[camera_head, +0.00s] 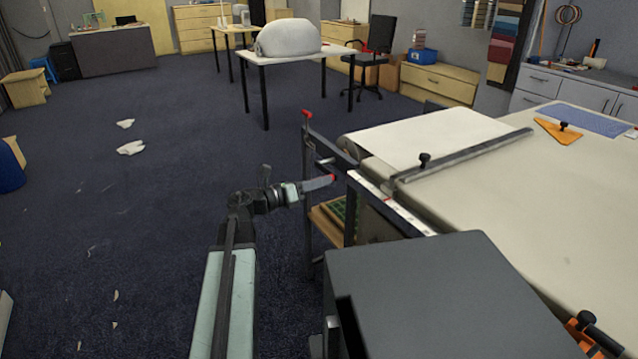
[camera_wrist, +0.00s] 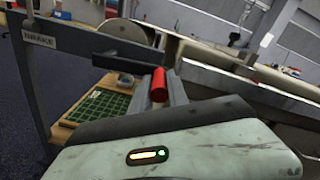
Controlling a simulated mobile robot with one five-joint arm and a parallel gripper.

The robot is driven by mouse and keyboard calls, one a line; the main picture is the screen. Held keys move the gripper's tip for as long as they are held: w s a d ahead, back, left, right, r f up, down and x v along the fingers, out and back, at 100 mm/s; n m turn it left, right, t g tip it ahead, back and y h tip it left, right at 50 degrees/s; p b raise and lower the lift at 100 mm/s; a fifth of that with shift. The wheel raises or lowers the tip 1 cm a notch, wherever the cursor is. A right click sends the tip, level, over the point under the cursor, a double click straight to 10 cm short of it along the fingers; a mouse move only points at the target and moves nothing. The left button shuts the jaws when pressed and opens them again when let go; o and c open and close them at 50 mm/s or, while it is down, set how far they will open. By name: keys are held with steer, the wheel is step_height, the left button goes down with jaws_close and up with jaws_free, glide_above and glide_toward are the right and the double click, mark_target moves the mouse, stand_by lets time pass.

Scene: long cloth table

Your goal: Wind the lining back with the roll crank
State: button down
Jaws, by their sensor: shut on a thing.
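My gripper (camera_head: 325,181) reaches right from my arm to the roll stand at the table's end. It is shut on the red crank handle (camera_head: 333,177). The wrist view shows this red handle (camera_wrist: 159,86) between the two fingers (camera_wrist: 165,92). The crank's arm is mostly hidden. The lining roll's end (camera_head: 349,148) shows as a grey disc behind the stand, and also in the wrist view (camera_wrist: 115,31). White lining (camera_head: 430,134) lies flat from the roll across the table. A dark upright lever (camera_head: 308,140) with a red knob stands left of the roll; the wrist view shows lettering beside it.
An orange triangle (camera_head: 558,131) and a blue mat (camera_head: 590,119) lie farther back on the cloth table (camera_head: 500,205). A shelf with a green mat (camera_wrist: 98,108) sits below the roll. Floor to the left is open, with white scraps (camera_head: 131,148).

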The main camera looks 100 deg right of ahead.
steer(key=shift+s+d, duration=0.15)
steer(key=shift+s, duration=0.1)
steer(key=c, duration=1.3)
jaws_free()
steer(key=shift+s, duration=0.1)
